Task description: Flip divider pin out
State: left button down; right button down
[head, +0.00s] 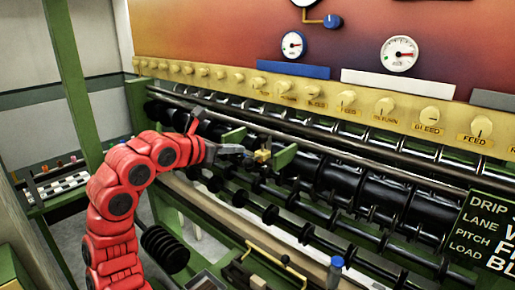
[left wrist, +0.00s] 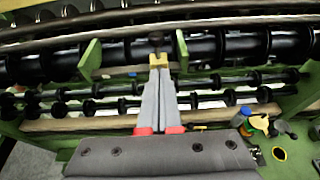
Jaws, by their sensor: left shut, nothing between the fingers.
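The divider pin seems to be the small yellow piece with a dark knob (head: 263,156), between two green brackets on the black roller rack in the head view. It also shows in the left wrist view (left wrist: 156,60), straight ahead of the fingertips. My left gripper (head: 238,150), on the red arm, is shut and empty. Its tips are at or just short of the yellow piece; I cannot tell whether they touch it. In the left wrist view the grey fingers (left wrist: 158,82) lie together and partly cover the piece's lower part. My right gripper is not in view.
Green brackets (head: 285,156) flank the pin closely. Long black rollers (head: 375,187) run across the machine, under a cream panel of knobs (head: 385,106). A black sign (head: 490,235) stands at the right. A blue-capped bottle (head: 335,270) is at the front.

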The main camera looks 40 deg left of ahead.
pick_arm(q)
jog(key=p, duration=0.5)
send_near(267, 148)
jog(key=x, duration=0.4)
jog(key=shift+w+r, duration=0.15)
jog(key=shift+r, duration=0.1)
jog(key=shift+w+f, duration=0.35)
jog(key=shift+w, duration=0.2)
